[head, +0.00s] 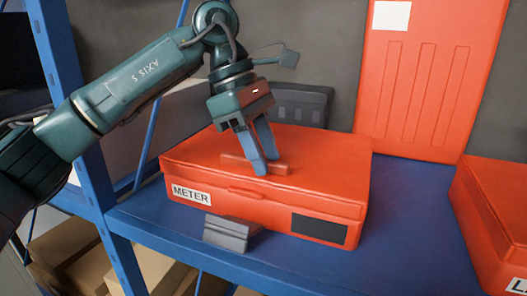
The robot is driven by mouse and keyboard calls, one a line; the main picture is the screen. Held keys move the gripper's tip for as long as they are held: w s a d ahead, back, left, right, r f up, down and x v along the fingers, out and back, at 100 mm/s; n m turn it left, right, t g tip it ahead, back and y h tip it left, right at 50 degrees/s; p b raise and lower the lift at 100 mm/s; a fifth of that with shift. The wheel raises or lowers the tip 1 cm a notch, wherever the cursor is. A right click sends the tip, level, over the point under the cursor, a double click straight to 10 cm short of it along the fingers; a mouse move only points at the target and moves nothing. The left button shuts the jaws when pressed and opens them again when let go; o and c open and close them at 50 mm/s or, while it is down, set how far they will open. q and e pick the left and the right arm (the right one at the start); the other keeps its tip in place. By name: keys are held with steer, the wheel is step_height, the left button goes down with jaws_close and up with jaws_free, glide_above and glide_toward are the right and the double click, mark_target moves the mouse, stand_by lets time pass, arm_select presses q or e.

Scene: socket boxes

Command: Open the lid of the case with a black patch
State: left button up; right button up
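The orange case (270,218) stands on the blue shelf. Its front bears a white METER label (191,194) at the left and a black patch (319,229) at the right. Its lid (325,165) lies shut on the body, and a raised bar handle (232,161) runs across the lid's top. My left gripper (268,167) points down with its two blue fingers at the middle of this bar, one on the near side and one on the far side. Whether they press on it is not clear. My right gripper is out of view.
A grey bracket-like piece (230,233) sits at the case's front edge. A tall orange panel (424,80) stands behind, and a dark grey case (301,104) is at the back. Another orange case (497,215) is at the right, with bare blue shelf (412,220) between. A blue post (78,110) rises at left.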

arm_select(q)
steer(key=shift+f, duration=0.15)
steer(key=shift+c, duration=0.3)
jaws_close()
